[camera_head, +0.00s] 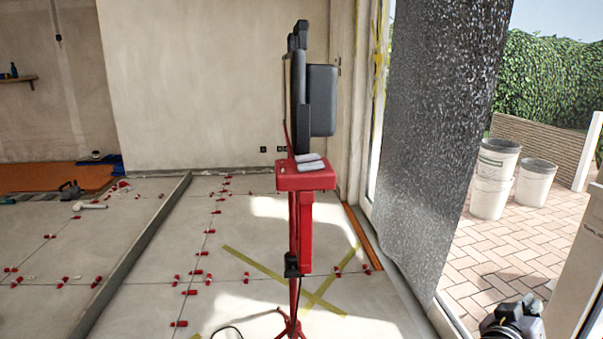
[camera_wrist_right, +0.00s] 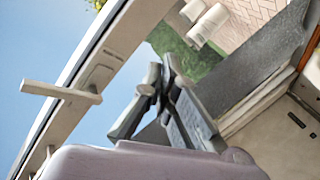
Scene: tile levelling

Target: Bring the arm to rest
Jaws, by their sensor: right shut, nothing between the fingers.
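My right gripper (camera_head: 520,312) shows at the lower right edge in the head view, dark and partly cut off by the frame. It is shut and I see nothing held in it. A blurred grey-lilac rounded surface fills the bottom of that view. My left gripper is not in view.
A red stand (camera_head: 306,232) with a black lamp (camera_head: 321,102) stands mid-room. Red levelling pieces (camera_head: 191,292) line the tile joints. Yellow tape (camera_head: 258,263) crosses the floor. A dark speckled sheet (camera_head: 435,120) hangs at the doorway. White buckets (camera_head: 492,178) stand outside.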

